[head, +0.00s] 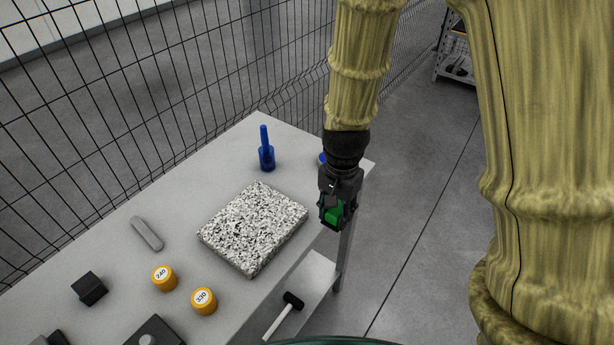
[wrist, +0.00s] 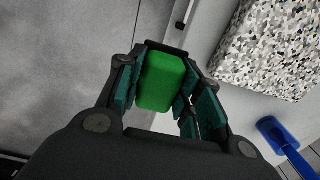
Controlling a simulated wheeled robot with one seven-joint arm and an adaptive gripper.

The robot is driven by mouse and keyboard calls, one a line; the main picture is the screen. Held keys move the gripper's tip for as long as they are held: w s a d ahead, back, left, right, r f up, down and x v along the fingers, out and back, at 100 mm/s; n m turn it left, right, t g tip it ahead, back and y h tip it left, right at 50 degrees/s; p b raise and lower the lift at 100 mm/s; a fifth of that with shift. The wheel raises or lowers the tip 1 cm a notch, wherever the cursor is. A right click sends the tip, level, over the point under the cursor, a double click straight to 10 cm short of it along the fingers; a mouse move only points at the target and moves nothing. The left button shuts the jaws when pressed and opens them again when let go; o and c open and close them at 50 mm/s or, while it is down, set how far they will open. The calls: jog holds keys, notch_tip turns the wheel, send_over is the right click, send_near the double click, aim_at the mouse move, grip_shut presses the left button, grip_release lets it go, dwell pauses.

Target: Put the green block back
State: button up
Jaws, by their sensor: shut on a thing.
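The green block (head: 334,213) is held between the fingers of my gripper (head: 336,212). In the wrist view the green block (wrist: 163,82) sits between the two finger pads of my gripper (wrist: 160,88), which is shut on it. In the head view my gripper is at the right edge of the table, right of the speckled stone slab, and its fingers partly cover the block. The wrist view shows grey floor and part of the table beyond the block. I cannot see an obvious empty place for the block.
The speckled slab (head: 254,228) lies on the grey table (head: 190,205). A blue bottle-like tool (head: 266,155) stands behind it. Orange caps marked 240 (head: 164,279) and 330 (head: 203,301), a black block (head: 89,288) and a grey bar (head: 147,233) lie left. A mallet (head: 284,314) lies on the lower shelf.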

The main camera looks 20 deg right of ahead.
jog(key=p, duration=0.5)
send_over(311, 191)
jog(key=shift+f, duration=0.65)
jog(key=shift+w, duration=0.1)
jog(key=shift+f+p, duration=0.4)
jog(key=shift+f, duration=0.15)
jog(key=shift+f+p, duration=0.5)
jog(key=shift+f, duration=0.75)
jog(key=shift+f, duration=0.15)
jog(key=o, duration=1)
jog(key=shift+r, duration=0.25)
jog(key=shift+r+b, duration=2.15)
jog(key=shift+r, duration=3.8)
